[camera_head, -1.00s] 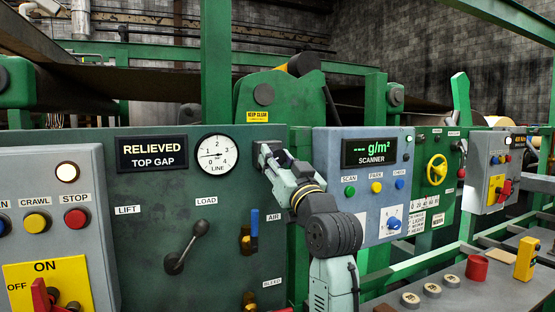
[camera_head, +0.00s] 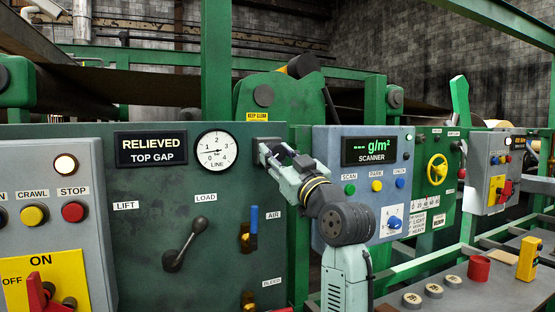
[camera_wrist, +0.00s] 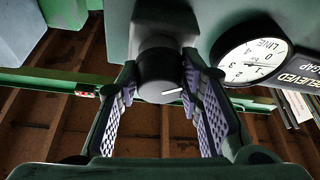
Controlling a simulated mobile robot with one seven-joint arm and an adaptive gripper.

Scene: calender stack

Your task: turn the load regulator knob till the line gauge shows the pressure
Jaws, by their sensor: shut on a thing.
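The load regulator knob (camera_wrist: 163,78) is a dark round knob with a white mark, in the middle of the wrist view. My gripper (camera_wrist: 160,72) has its two purple-padded fingers shut on it, one on each side. In the head view my gripper (camera_head: 268,152) is at the upper right of the green panel, and hides most of the knob. The round white line gauge (camera_head: 215,149) is just left of it; its needle points left, near the 1. The gauge also shows tilted at the right of the wrist view (camera_wrist: 249,62).
The green panel (camera_head: 140,235) carries a black RELIEVED display (camera_head: 151,149), a load lever (camera_head: 184,245) and a blue-handled air valve (camera_head: 252,228) below my gripper. The scanner box (camera_head: 328,205) stands close to the right of my arm.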

